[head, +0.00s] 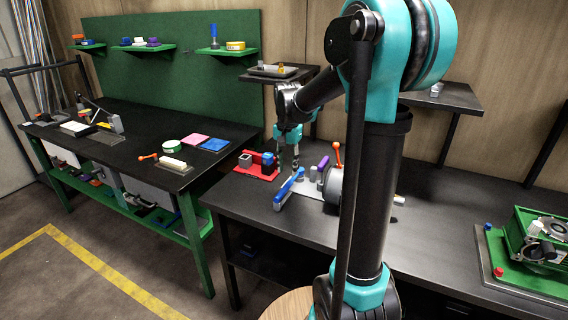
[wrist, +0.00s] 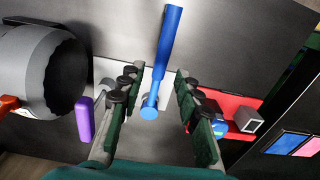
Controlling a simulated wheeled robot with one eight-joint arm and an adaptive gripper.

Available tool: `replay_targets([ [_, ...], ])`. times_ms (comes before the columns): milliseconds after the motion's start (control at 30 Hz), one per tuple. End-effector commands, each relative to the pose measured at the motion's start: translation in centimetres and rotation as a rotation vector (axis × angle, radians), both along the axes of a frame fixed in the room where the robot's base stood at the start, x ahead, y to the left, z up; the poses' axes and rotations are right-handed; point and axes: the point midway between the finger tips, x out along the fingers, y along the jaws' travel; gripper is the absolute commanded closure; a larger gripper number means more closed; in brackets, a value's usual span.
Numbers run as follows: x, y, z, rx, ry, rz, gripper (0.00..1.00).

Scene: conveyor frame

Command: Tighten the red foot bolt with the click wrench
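A blue bar-shaped tool, which looks like the click wrench (head: 289,188), lies on the dark bench at the centre. In the wrist view the blue tool (wrist: 167,45) runs up the picture, its rounded near end between my fingers. My gripper (wrist: 156,82) is open, one finger on each side of the tool, with gaps on both sides. In the head view my gripper (head: 288,168) points down just over the tool's area. A red bolt (head: 498,272) stands at the front-left of the green fixture plate (head: 520,285) at the far right.
A grey cylinder (wrist: 45,70) and a purple block (wrist: 84,119) are left of my fingers in the wrist view. A red tray (wrist: 240,108) holding small parts is to the right. A blue bolt (head: 488,227) stands behind the red one. The bench between tool and fixture is mostly clear.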

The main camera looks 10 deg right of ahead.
Motion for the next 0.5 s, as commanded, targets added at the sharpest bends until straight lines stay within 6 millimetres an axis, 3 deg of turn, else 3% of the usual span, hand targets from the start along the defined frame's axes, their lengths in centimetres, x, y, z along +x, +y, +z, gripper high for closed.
replay_targets([
  [233,0.6,0.1,-0.8,-0.001,0.011,-0.019,0.66],
  [500,0.5,0.1,-4.2,-0.001,0.009,-0.017,0.66],
])
